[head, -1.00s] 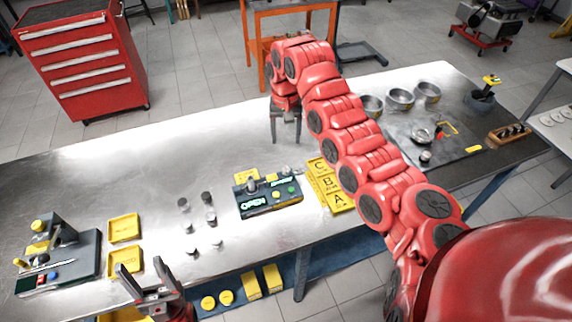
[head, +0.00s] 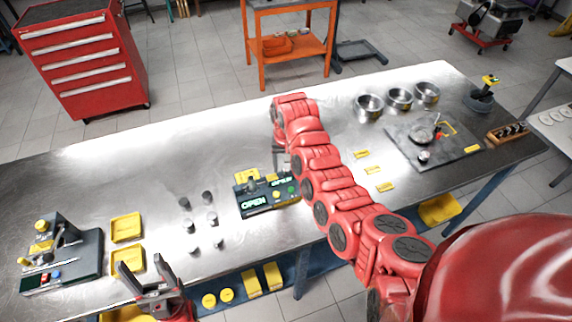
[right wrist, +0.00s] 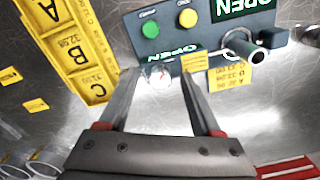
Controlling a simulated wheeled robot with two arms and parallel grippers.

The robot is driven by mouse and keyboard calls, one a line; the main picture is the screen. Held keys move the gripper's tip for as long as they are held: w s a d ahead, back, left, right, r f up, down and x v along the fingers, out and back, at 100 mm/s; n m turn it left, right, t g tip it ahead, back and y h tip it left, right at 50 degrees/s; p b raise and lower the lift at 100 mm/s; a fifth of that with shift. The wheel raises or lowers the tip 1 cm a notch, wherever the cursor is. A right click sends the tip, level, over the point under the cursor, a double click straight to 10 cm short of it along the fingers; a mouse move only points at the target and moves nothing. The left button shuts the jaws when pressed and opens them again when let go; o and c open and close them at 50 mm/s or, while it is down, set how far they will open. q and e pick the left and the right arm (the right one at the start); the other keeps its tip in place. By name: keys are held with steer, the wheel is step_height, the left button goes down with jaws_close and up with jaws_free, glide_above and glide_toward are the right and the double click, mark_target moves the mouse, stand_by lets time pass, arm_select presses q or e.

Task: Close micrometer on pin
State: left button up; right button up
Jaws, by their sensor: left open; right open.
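The micrometer station (head: 252,205) is a dark box with a lit OPEN display, on the steel bench in the middle of the head view. In the right wrist view its panel (right wrist: 168,30) shows green and yellow buttons and a round metal part with a dark end (right wrist: 250,50). My right gripper (right wrist: 158,73) is open, its fingers pointing at the station's edge; a small shiny item (right wrist: 157,74) shows between the fingertips, and I cannot tell whether it is a pin. The arm partly hides this gripper in the head view. My left gripper (head: 145,263) is open and empty at the front edge.
Several small metal cylinders (head: 209,198) stand left of the station. Yellow trays (head: 126,228) and a dark fixture (head: 88,255) are further left. A yellow A/B/C tray (right wrist: 95,90) is beside my right gripper. Metal bowls (head: 399,97) stand at the back right.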

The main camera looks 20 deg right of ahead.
steer(key=shift+c, duration=0.2)
jaws_close()
